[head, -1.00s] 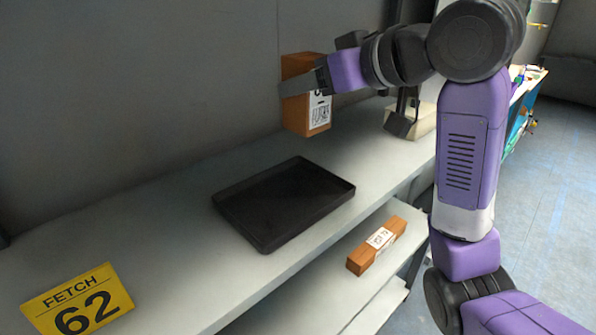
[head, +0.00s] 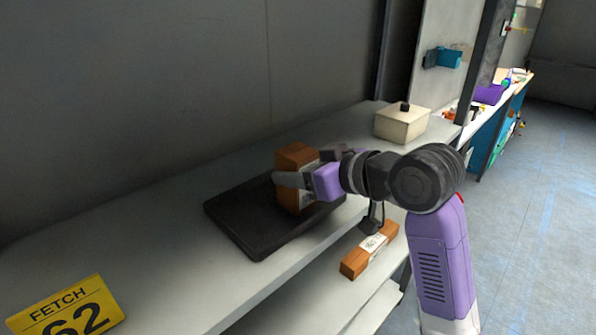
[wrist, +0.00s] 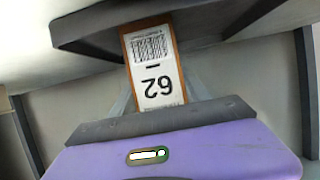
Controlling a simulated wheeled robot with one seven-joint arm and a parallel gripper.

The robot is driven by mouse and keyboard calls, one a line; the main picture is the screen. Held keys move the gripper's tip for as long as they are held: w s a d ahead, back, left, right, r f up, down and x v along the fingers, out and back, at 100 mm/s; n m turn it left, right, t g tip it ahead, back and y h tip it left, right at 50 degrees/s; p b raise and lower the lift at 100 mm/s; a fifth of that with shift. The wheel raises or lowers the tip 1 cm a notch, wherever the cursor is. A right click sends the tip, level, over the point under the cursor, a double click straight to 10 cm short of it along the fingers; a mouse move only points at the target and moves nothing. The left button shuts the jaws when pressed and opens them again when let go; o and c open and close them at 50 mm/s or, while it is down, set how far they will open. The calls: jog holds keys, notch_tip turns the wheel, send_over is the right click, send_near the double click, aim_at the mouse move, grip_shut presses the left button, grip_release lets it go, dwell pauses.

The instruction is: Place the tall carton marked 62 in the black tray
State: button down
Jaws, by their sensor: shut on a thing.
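The tall carton (head: 293,160) is brown with a white label. In the wrist view the carton's label (wrist: 152,62) shows a barcode and the number 62, upside down. My gripper (head: 298,180) is shut on the carton and holds it upright. The black tray (head: 243,222) lies on the upper shelf, and the carton is over its right part. The carton's lower end is low at the tray; whether it touches the tray floor cannot be told. The tray's dark rim (wrist: 85,30) also shows in the wrist view.
A yellow sign reading FETCH 62 (head: 68,308) stands at the front left of the shelf. A cream box with a black knob (head: 402,124) sits at the back right. Another brown carton (head: 369,250) lies on the lower shelf. The upper shelf left of the tray is clear.

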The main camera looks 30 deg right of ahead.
jog(key=shift+f, duration=0.2)
jog(key=c, duration=0.5)
grip_release()
jog(key=shift+r, duration=0.2)
jog(key=v, duration=1.2)
jog(key=shift+b, duration=0.3)
